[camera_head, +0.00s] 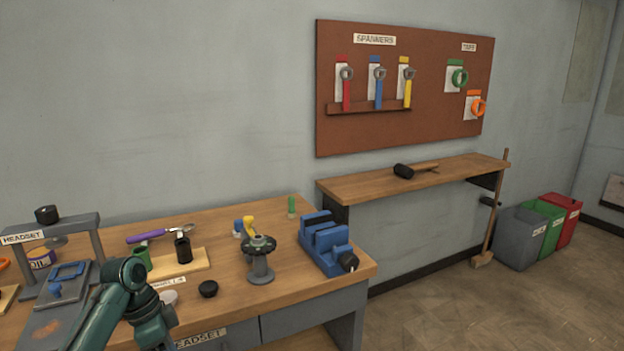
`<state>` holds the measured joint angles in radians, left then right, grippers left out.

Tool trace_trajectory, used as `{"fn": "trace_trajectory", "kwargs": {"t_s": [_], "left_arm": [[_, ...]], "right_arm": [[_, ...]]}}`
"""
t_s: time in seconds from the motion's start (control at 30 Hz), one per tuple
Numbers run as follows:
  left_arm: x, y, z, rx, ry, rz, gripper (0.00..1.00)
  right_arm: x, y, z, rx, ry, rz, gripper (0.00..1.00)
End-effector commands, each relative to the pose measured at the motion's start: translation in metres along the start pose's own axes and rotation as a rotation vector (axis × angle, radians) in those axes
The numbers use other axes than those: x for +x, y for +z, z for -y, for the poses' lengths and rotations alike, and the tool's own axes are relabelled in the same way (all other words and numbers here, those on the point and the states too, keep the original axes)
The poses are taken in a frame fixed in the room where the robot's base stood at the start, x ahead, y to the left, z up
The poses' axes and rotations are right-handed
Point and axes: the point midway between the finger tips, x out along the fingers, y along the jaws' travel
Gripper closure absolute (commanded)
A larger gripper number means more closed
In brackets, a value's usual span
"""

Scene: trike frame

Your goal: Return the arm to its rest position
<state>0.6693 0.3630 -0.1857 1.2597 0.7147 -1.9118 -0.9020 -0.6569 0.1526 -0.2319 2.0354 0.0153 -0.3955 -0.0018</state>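My teal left arm comes in at the lower left corner and bends in front of the workbench (222,228). Its fingers do not show; the arm runs out of the picture at the bottom. My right arm and gripper are not in view.
On the bench stand a headset press frame (52,225), a wooden block with a black cylinder (183,248), a grey stand (260,262) and a blue vise (325,243). A mallet (405,170) lies on the shelf (350,187). Spanners and tape hang on the brown board (430,60).

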Motion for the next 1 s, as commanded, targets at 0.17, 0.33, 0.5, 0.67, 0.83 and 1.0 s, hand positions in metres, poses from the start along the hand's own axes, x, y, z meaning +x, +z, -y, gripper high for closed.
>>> {"fn": "trace_trajectory", "kwargs": {"t_s": [0.17, 0.33, 0.5, 0.67, 0.83, 1.0], "left_arm": [[0.023, 0.017, -0.013, -0.051, -0.012, -0.059, 0.52], [0.014, 0.006, 0.036, -0.214, -0.255, -0.133, 0.52], [-0.01, -0.002, 0.087, -0.368, -0.529, -0.262, 0.52], [-0.057, -0.013, 0.136, -0.485, -0.835, -0.472, 0.52], [-0.113, -0.027, 0.16, -0.512, -1.077, -0.72, 0.52], [-0.16, -0.042, 0.163, -0.468, -1.225, -0.947, 0.52]], "right_arm": [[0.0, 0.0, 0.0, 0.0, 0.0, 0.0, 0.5], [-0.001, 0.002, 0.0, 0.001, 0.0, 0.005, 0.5], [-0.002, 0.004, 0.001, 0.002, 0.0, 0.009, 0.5], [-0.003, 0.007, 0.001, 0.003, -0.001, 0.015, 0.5], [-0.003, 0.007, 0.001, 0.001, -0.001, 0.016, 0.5], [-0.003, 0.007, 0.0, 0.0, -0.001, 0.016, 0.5]]}}
